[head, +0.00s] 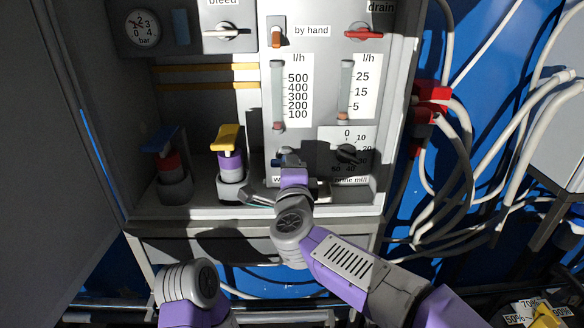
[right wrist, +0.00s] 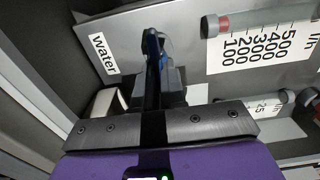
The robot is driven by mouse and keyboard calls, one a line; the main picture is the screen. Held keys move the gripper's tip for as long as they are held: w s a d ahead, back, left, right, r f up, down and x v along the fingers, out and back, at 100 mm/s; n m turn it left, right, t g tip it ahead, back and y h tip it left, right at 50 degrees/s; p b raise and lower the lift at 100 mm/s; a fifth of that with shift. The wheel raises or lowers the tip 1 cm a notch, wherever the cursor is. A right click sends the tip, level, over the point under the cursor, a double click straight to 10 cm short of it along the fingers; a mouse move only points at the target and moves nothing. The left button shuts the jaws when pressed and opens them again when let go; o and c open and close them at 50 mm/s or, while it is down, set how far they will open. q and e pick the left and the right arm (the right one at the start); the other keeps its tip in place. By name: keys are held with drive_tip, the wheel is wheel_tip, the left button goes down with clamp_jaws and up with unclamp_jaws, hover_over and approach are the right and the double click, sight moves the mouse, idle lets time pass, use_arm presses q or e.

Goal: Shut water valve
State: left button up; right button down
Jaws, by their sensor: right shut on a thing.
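The water valve's blue handle (right wrist: 152,45) stands out from the grey panel beside the "water" label (right wrist: 105,58) in the right wrist view. My right gripper (right wrist: 150,90) is shut on this handle, with the handle's narrow edge towards the camera. In the head view my right gripper (head: 285,170) is at the panel's lower edge, below the left flow tube (head: 278,95), and mostly hides the valve and its label. The pink-red float (head: 278,126) sits at the bottom of that tube, below the 100 mark. My left gripper is not in view; only part of that arm shows.
A yellow-handled valve (head: 225,138) and a blue-handled one (head: 162,140) stand on the shelf to the left. Red drain lever (head: 363,33) is above; white cables (head: 470,150) hang at the right.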

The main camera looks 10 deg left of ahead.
drive_tip(key=c, duration=1.2)
unclamp_jaws()
drive_tip(key=v, duration=0.7)
drive_tip(key=shift+s, duration=0.35)
